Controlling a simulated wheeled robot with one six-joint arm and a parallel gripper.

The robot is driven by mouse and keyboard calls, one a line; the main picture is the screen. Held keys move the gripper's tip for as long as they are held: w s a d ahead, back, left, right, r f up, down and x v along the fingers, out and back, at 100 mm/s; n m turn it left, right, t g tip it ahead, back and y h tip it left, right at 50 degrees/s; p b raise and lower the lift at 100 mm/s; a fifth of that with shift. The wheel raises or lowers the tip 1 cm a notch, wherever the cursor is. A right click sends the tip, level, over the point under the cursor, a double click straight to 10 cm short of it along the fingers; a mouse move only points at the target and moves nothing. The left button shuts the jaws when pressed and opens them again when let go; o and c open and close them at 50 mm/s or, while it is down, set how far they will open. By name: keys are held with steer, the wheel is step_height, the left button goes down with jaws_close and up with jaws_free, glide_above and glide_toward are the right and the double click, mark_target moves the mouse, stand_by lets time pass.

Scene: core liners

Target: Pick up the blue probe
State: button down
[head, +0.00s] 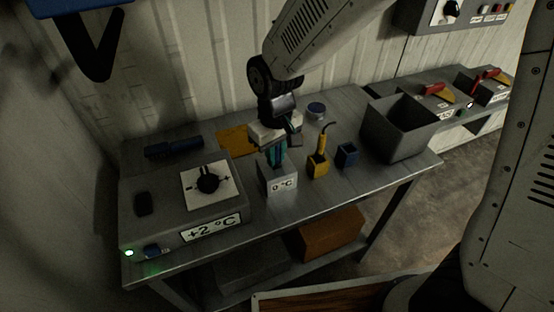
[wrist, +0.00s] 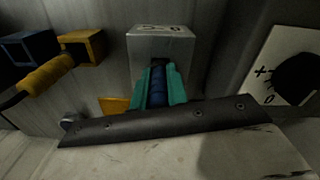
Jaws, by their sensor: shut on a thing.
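The blue probe (wrist: 157,88) shows in the wrist view as a ribbed blue handle between the two teal fingers of my gripper (wrist: 160,86), which is shut on it. The fingers stand right at the grey block labelled 0 °C (head: 279,184); the block also shows in the wrist view (wrist: 160,50). In the head view my gripper (head: 277,158) points down at the top of this block. The probe's lower end is hidden, so I cannot tell how deep it sits in the block. A small blue holder (head: 347,156) stands to the right.
A yellow holder (head: 318,170) with a yellow-handled probe (head: 323,146) stands just right of the block. A control box (head: 165,225) marked +2 °C is at left. A dark blue cylinder (head: 174,147) lies behind it. A grey bin (head: 398,140) stands at the bench's right end.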

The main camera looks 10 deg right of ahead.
step_height(320, 180, up, 10)
steer(key=shift+r, duration=0.1)
stand_by(0.4)
stand_by(0.9)
